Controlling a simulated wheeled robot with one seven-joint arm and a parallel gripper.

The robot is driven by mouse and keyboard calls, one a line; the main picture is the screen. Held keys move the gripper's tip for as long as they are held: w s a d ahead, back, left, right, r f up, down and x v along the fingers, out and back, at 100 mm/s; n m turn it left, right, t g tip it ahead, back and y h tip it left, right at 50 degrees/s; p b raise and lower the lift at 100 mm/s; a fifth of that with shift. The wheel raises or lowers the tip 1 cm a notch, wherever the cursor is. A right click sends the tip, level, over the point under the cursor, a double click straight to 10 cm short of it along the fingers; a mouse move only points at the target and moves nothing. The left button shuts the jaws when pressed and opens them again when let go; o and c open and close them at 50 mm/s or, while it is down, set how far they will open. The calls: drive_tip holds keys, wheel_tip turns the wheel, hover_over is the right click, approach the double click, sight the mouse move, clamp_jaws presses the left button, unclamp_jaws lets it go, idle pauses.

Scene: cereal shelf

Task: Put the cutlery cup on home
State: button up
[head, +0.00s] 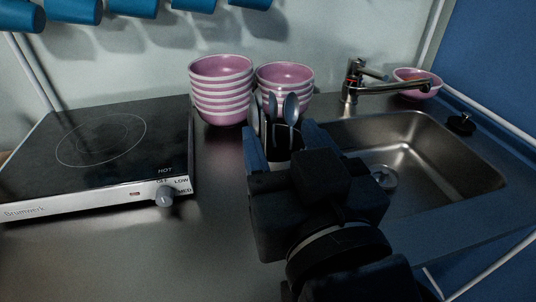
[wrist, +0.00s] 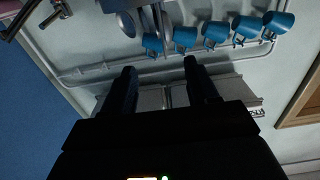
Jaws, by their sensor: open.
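The cutlery cup (head: 280,154) stands on the steel counter in the head view, in front of the pink bowls, with several spoons and other cutlery (head: 290,108) sticking up from it. My gripper (head: 284,140) is open, with one finger on each side of the cup in the head view. My gripper and wrist hide much of the cup's lower part, and I cannot tell whether the fingers touch it. In the wrist view the two fingers (wrist: 158,70) are apart, and cutlery (wrist: 150,22) shows at the top edge. I cannot make out a spot marked as home.
A hotplate (head: 100,150) lies to the left. Two stacks of pink bowls (head: 221,90) (head: 285,76) stand behind the cup. A sink (head: 440,150) with a tap (head: 352,80) is to the right, with a pink bowl (head: 416,86) behind it. Blue mugs (head: 135,7) hang above.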

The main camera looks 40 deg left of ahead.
sight(261, 106)
drive_tip(key=shift+p+x, duration=0.45)
drive_tip(key=shift+x, duration=0.65)
drive_tip(key=x, duration=0.2)
drive_tip(key=p+x, duration=0.2)
drive_tip(key=x, duration=0.1)
drive_tip(key=shift+s+a+f, duration=0.1)
drive_tip(key=shift+a+f, duration=0.05)
drive_tip(key=shift+a, duration=0.4)
clamp_jaws()
